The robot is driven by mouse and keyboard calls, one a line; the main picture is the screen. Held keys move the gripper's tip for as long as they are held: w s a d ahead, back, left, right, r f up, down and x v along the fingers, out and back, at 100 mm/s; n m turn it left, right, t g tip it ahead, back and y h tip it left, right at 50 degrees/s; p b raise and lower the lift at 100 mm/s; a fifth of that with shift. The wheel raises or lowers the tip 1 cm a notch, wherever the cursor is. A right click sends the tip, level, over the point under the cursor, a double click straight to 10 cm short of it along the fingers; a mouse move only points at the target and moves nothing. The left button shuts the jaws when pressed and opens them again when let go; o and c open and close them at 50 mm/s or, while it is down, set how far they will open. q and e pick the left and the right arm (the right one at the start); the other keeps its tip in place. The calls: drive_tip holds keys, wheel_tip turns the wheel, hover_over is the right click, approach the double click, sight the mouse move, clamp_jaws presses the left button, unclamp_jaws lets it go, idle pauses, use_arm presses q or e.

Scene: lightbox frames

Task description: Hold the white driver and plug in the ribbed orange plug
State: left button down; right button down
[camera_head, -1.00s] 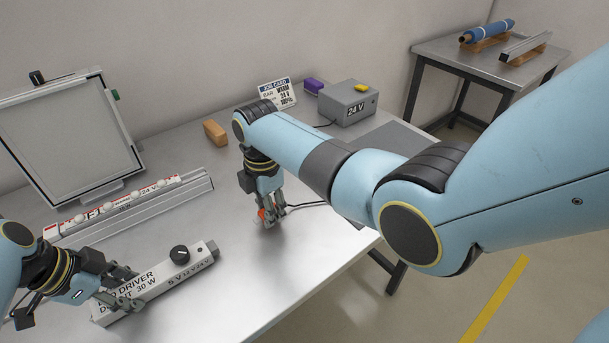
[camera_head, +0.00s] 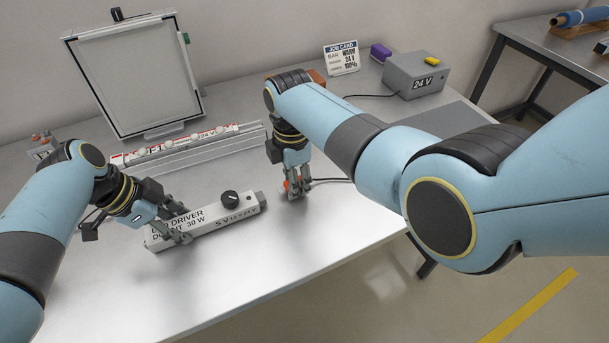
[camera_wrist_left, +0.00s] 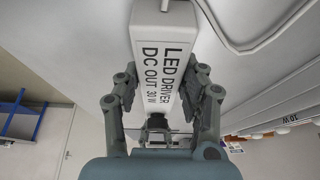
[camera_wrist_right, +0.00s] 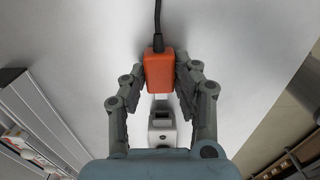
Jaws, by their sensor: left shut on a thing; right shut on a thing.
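The white driver (camera_head: 207,221) lies on the table with a black knob on top and a dark socket end at its right. My left gripper (camera_head: 178,230) is shut across its left part; the left wrist view shows the fingers on both sides of the driver (camera_wrist_left: 162,45). My right gripper (camera_head: 293,186) is shut on the orange plug (camera_wrist_right: 158,70), with its black cable running away behind it. In the right wrist view the driver's end (camera_wrist_right: 162,128) lies in line below the plug, with a gap between them. The plug is mostly hidden by the fingers in the head view.
A light bar (camera_head: 190,147) in a metal channel lies behind the driver, before a framed panel (camera_head: 140,75). A grey 24 V box (camera_head: 412,78), job card (camera_head: 341,58) and purple block (camera_head: 380,52) stand at the back. The table's front is clear.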

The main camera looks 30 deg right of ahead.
sight(275, 199)
drive_tip(key=shift+a, duration=0.95)
drive_tip(key=shift+a, duration=1.4)
idle(0.7)
drive_tip(key=c, duration=0.9)
unclamp_jaws()
drive_tip(key=shift+d, duration=0.1)
